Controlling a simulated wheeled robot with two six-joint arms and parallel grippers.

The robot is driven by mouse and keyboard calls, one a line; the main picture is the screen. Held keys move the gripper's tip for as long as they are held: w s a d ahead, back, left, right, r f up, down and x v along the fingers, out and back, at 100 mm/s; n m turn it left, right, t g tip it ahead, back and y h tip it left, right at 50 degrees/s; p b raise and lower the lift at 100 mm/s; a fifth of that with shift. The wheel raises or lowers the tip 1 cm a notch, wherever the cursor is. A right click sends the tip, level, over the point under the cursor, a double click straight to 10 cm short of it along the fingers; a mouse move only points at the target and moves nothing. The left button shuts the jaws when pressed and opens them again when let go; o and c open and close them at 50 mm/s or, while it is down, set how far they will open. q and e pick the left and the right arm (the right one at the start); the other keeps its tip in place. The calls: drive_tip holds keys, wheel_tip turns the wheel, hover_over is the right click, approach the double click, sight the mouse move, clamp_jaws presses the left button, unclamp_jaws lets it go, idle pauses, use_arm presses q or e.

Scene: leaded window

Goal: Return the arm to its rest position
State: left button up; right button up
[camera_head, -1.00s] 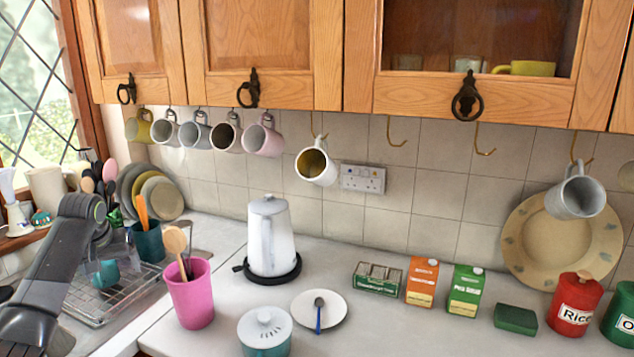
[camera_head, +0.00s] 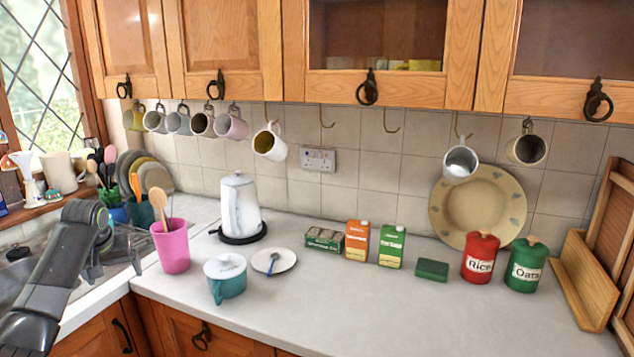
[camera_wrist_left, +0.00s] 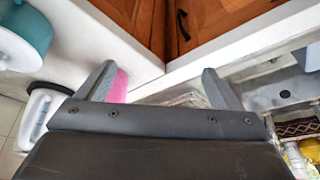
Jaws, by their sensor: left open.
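My left arm (camera_head: 62,265) comes in from the left in the head view, bent over the sink and drying rack area. Its dark link rises to an elbow-like joint and partly covers the rack. In the left wrist view my left gripper (camera_wrist_left: 159,78) has its two grey fingers well apart, with nothing held between them. A bit of the pink cup (camera_wrist_left: 119,88) shows behind the finger at left in that view. My right gripper is in neither view.
The pink cup (camera_head: 172,247) with wooden utensils stands close right of the arm. A teal lidded pot (camera_head: 226,287), a white kettle (camera_head: 238,205) and a saucer (camera_head: 273,261) stand further right. The counter front is clear. Mugs hang under the cupboards.

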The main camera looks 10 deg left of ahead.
use_arm(q)
wheel_tip(320, 180, down, 11)
drive_tip(key=s+d+f+m+g, duration=0.1)
drive_tip(key=s+f, duration=0.4)
drive_tip(key=f, duration=0.5)
drive_tip(key=s+d+f+m, duration=0.15)
drive_tip(key=s+f, duration=0.35)
drive_tip(key=f, duration=0.6)
drive_tip(key=s+d+f+g, duration=0.1)
drive_tip(key=s+d+f, duration=0.1)
drive_tip(key=s+f, duration=0.6)
drive_tip(key=s+d+f+m, duration=0.1)
drive_tip(key=s+d+f, duration=0.5)
drive_tip(key=s, duration=0.7)
drive_tip(key=s+d+f, duration=0.6)
drive_tip(key=s+f, duration=0.3)
drive_tip(key=s, duration=0.3)
drive_tip(key=s+d+f+m+h, duration=0.1)
drive_tip(key=s+d+f, duration=0.5)
drive_tip(key=s, duration=0.7)
drive_tip(key=shift+s+f+m+g, duration=0.3)
drive_tip(key=shift+f+m+g, duration=0.1)
drive_tip(key=shift+f, duration=0.5)
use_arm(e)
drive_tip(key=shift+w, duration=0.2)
use_arm(q)
drive_tip(key=shift+d, duration=0.1)
